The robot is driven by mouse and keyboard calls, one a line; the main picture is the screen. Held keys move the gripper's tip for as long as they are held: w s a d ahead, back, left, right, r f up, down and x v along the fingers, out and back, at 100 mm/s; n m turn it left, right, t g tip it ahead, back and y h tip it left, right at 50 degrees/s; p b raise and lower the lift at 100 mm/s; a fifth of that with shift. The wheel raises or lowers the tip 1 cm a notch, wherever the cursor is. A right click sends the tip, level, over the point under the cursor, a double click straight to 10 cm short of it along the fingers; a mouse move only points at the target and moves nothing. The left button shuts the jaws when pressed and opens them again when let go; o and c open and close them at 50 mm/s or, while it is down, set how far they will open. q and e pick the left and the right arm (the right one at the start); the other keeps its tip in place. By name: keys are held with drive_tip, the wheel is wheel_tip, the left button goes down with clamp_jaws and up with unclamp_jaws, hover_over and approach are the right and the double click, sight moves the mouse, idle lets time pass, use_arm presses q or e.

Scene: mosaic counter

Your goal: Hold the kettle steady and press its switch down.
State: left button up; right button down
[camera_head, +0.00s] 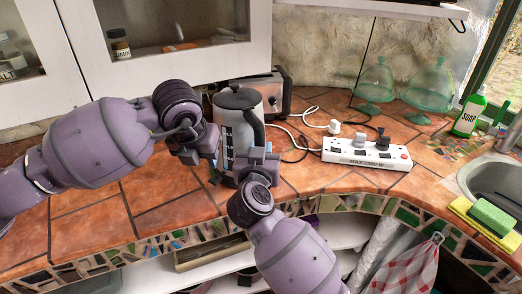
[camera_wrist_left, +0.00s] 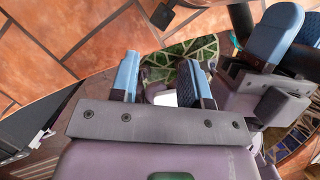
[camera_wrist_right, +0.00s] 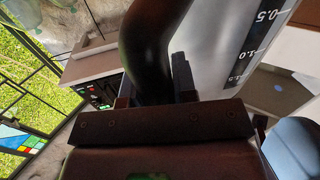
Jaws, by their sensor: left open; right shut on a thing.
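The grey kettle (camera_head: 237,118) with a black lid stands on the counter. Its black handle (camera_head: 257,128) faces right and front. My right gripper (camera_head: 263,158) is shut on the handle, which runs between its fingers (camera_wrist_right: 153,85) in the right wrist view; the level scale also shows there. My left gripper (camera_head: 208,160) is open and empty, just left of the kettle's lower body. In the left wrist view its blue-padded fingers (camera_wrist_left: 162,82) have nothing between them. A small dark tab (camera_head: 215,176) sticks out low at the kettle's left, perhaps the switch.
A metal toaster (camera_head: 273,88) stands behind the kettle. A white power strip (camera_head: 366,152) with plugs and cables lies to the right. Green glass domes (camera_head: 376,80), a soap bottle (camera_head: 468,116) and the sink (camera_head: 498,180) are farther right. The counter's front edge is near my arms.

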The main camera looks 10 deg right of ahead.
sight(214, 180)
idle(0.6)
use_arm(q)
drive_tip(key=shift+c, duration=1.2)
drive_tip(key=shift+a+f, duration=0.25)
drive_tip(key=shift+f, duration=0.1)
drive_tip(key=shift+c, duration=1.2)
drive_tip(key=shift+m+h, duration=0.3)
drive_tip(key=shift+h, duration=0.2)
drive_tip(key=a+f, duration=0.1)
drive_tip(key=a, duration=0.1)
drive_tip(key=a+f, duration=0.3)
drive_tip(key=shift+s+a, duration=0.3)
clamp_jaws()
drive_tip(key=shift+w+d+r+m+t+h, duration=0.15)
drive_tip(key=shift+d+r+m+h, duration=0.3)
drive_tip(key=shift+m, duration=0.5)
drive_tip(key=shift+d+r+m+t+h, duration=0.1)
drive_tip(key=shift+d+r+m+h, duration=0.15)
drive_tip(key=shift+d+m+h, duration=0.55)
drive_tip(key=shift+w+d+r+m+t+h, duration=0.15)
drive_tip(key=shift+r+m+h, duration=0.25)
drive_tip(key=shift+m, duration=0.75)
drive_tip(key=shift+f, duration=0.15)
drive_tip(key=shift+x, duration=3.4)
